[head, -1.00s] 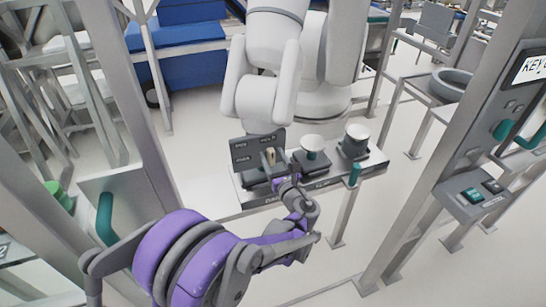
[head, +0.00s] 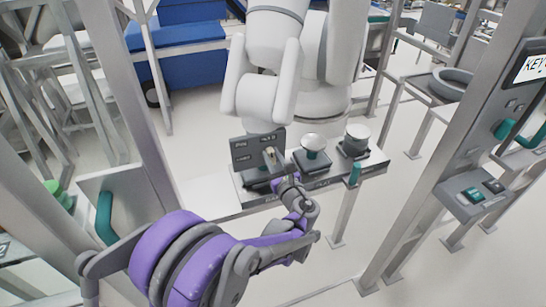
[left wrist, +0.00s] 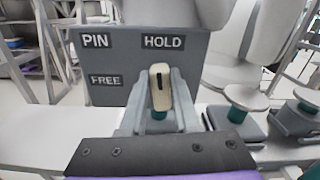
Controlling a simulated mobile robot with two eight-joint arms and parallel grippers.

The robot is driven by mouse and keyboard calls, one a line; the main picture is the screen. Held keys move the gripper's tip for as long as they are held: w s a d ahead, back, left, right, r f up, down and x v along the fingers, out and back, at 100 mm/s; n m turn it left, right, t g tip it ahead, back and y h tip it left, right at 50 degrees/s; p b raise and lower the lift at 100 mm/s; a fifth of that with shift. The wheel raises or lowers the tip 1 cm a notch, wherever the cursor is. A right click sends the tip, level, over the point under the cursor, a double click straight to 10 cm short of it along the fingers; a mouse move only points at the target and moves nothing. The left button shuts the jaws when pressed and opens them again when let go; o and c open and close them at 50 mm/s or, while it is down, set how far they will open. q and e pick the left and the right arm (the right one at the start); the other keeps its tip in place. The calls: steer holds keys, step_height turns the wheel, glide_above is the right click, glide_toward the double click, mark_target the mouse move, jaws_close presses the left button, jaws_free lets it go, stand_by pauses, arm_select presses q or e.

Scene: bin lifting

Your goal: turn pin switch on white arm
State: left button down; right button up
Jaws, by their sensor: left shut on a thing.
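The pin switch panel (head: 258,148) is a dark grey plate on the bench in front of the white arm (head: 262,100). In the left wrist view the panel (left wrist: 105,65) carries the labels PIN, HOLD and FREE. The beige switch handle (left wrist: 160,75) with a dark slot stands almost upright, between the FREE and HOLD labels. My left gripper (left wrist: 159,100) is shut on the handle, with a grey finger on each side of it. In the head view my left gripper (head: 274,168) reaches the switch from the front, and its tips are small there. My right gripper is not in view.
Two round white-topped knobs, a middle one (head: 313,141) and a right one (head: 357,133), stand on the same bench, right of the switch. Metal posts (head: 140,110) flank the bench.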

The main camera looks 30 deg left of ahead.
arm_select(q)
steer(key=n, duration=0.4)
steer(key=shift+s+a+f+b, duration=0.2)
steer(key=shift+s+b, duration=0.1)
steer(key=shift+b, duration=0.1)
steer(key=shift+s+a+f+n+b, duration=0.1)
steer(key=shift+f+n+b, duration=0.15)
steer(key=shift+n, duration=1.8)
steer(key=shift+s+a+f+n+b, duration=0.15)
steer(key=shift+f+n+b, duration=0.15)
steer(key=shift+n, duration=1.8)
steer(key=shift+s+a+f+n+b, duration=0.1)
steer(key=shift+f+n+b, duration=0.15)
steer(key=shift+n, duration=1.8)
steer(key=c, duration=0.6)
jaws_free()
steer(key=shift+c, duration=0.2)
steer(key=shift+d, duration=0.1)
